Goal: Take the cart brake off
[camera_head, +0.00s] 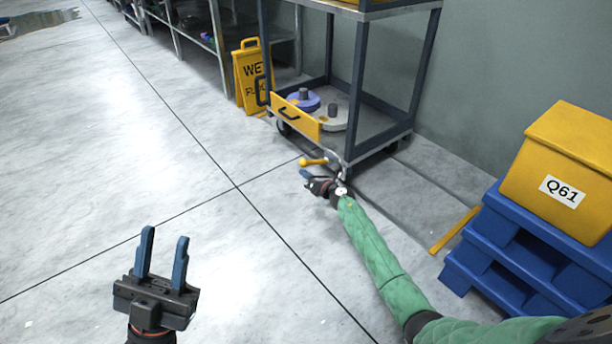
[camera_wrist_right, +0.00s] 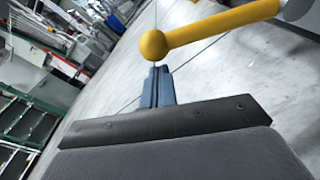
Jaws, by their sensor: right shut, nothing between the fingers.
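The cart (camera_head: 352,90) stands against the wall at the top middle of the head view, with dark posts and a low shelf. A yellow brake lever with a ball end (camera_head: 313,162) sticks out low at its near corner. My right gripper (camera_head: 306,178) is shut and empty, just below the lever in the head view. In the right wrist view the shut fingers (camera_wrist_right: 158,88) point at the lever's ball end (camera_wrist_right: 153,44), which shows just beyond the fingertips; whether they touch is unclear. My left gripper (camera_head: 162,254) is open and empty over the floor at the lower left.
A yellow wet-floor sign (camera_head: 252,78) stands left of the cart. Discs (camera_head: 335,120) lie on the cart's low shelf. A yellow box labelled Q61 (camera_head: 572,150) sits on blue pallets (camera_head: 480,240) at the right. A yellow bar (camera_head: 454,231) lies beside the pallets. The floor at left is clear.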

